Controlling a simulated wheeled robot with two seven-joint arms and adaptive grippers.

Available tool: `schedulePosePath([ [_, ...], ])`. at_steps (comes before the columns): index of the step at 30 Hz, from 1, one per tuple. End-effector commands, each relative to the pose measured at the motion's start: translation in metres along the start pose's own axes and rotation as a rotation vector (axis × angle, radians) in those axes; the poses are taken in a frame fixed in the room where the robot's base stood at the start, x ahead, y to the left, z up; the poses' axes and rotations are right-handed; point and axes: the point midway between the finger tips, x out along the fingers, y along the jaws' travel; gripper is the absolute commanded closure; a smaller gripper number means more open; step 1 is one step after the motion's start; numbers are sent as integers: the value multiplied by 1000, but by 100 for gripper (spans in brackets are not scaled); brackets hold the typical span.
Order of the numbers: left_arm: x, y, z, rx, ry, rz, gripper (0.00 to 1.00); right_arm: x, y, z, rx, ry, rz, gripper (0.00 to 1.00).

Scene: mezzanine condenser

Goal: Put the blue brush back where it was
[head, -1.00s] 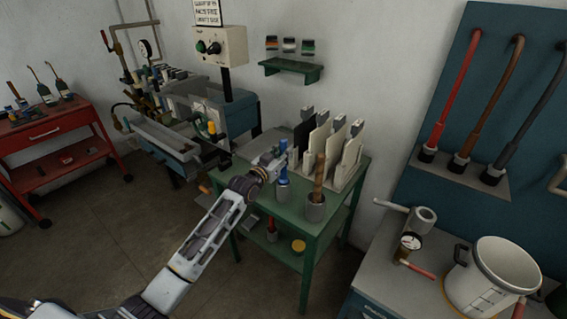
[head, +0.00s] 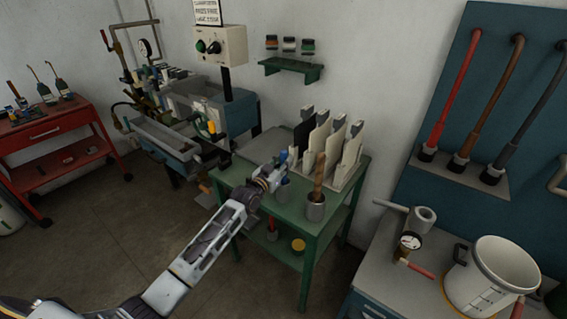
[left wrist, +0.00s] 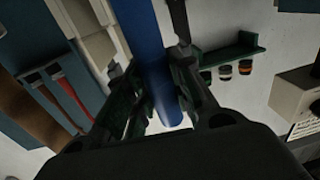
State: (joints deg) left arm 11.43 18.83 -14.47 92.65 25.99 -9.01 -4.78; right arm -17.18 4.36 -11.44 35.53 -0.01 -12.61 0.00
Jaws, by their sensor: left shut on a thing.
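The blue brush (head: 292,156) shows only in small part in the head view, mostly hidden by my left gripper (head: 279,168). In the left wrist view its thick blue handle (left wrist: 148,50) runs between the fingers of my left gripper (left wrist: 158,100), which is shut on it. A grey cup (head: 284,188) stands on the green table just below the gripper. I cannot tell whether the brush's lower end is inside this cup. My right gripper is not in view.
A second grey cup (head: 316,211) holding a brown-handled brush (head: 319,172) stands close on the right. A rack of upright pale boards (head: 350,160) stands behind on the green table (head: 240,178).

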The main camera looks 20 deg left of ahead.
Motion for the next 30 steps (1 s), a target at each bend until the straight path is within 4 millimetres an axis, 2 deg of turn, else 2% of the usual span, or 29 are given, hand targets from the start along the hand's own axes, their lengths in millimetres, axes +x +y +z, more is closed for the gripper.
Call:
schedulePosePath([
  [11,0,0,2,1,1,0,100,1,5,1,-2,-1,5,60],
  [12,0,0,3,1,0,0,76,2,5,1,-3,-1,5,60],
  [17,0,0,2,1,0,0,55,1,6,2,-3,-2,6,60],
  [30,0,0,0,0,1,0,55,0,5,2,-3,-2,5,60],
])
